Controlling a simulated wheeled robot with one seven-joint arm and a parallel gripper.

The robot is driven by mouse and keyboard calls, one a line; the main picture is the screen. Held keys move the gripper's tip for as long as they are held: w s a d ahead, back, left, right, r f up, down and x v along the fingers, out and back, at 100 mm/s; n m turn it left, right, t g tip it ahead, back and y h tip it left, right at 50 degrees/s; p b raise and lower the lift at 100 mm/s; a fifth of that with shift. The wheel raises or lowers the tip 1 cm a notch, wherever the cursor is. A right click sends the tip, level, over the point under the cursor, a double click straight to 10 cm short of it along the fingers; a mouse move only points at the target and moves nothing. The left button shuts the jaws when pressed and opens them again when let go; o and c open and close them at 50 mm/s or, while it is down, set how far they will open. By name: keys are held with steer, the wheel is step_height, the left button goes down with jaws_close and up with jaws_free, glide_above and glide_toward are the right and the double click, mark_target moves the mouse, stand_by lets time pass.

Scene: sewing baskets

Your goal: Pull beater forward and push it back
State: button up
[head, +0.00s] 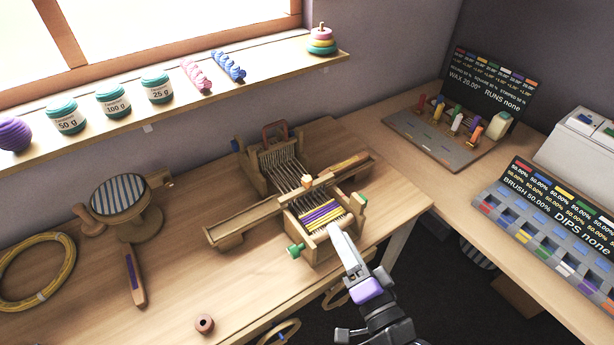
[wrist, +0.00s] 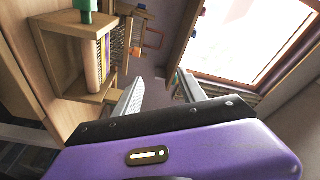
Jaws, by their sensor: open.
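A small wooden table loom (head: 262,181) stands on the table, with grey warp threads and a striped purple and yellow woven band (head: 321,214) at its front. A long wooden crossbar (head: 240,220) with an orange-topped knob (head: 307,182) spans the loom behind the band; it appears to be the beater. My gripper (head: 334,228) is at the loom's front right end, its fingers near the woven band. In the wrist view my gripper (wrist: 160,84) is open and empty, with the loom's wooden side frame (wrist: 62,50) to its left. Contact with the loom cannot be told.
Green knobs (head: 296,250) stick out at the loom's front. A side table carries a dip tray (head: 545,235).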

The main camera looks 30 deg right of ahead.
mark_target(309, 184)
steer(key=shift+w+d+f+m+g+p, duration=0.15)
steer(key=shift+w+d+f+m, duration=0.7)
steer(key=shift+w+m, duration=3)
steer(key=shift+w+d+f+m+g+p, duration=0.15)
steer(key=shift+w+d+f+m, duration=0.65)
steer(key=shift+w+m, duration=3)
steer(key=shift+w+d+f+m+g, duration=0.2)
steer(key=shift+w+d+f+m, duration=0.6)
steer(key=shift+w+m, duration=3)
steer(key=shift+s+m, duration=0.55)
steer(key=shift+c, duration=0.5)
jaws_close()
